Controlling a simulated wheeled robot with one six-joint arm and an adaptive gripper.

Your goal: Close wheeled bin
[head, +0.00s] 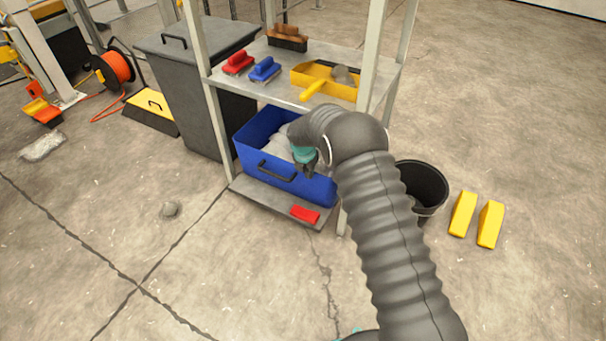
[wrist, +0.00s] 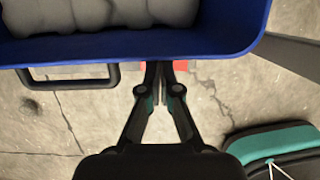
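The wheeled bin (head: 210,112) is tall and dark grey and stands upright left of the shelf unit in the head view. Its flat grey lid (head: 200,38), with a black handle (head: 174,41), lies across its top and looks closed. Its wheels are not visible. My gripper (head: 308,172) is at the front of a blue tub on the lower shelf, to the right of the bin and well apart from it. In the wrist view my gripper (wrist: 158,70) has its fingertips together near the tub's rim, with nothing visible between them.
The blue tub (head: 264,172) holds grey lumps. A red object (head: 305,214) lies on the lower shelf (head: 262,199). A black bucket (head: 425,180) and yellow wedges (head: 463,214) stand right. The left foreground floor is mostly clear.

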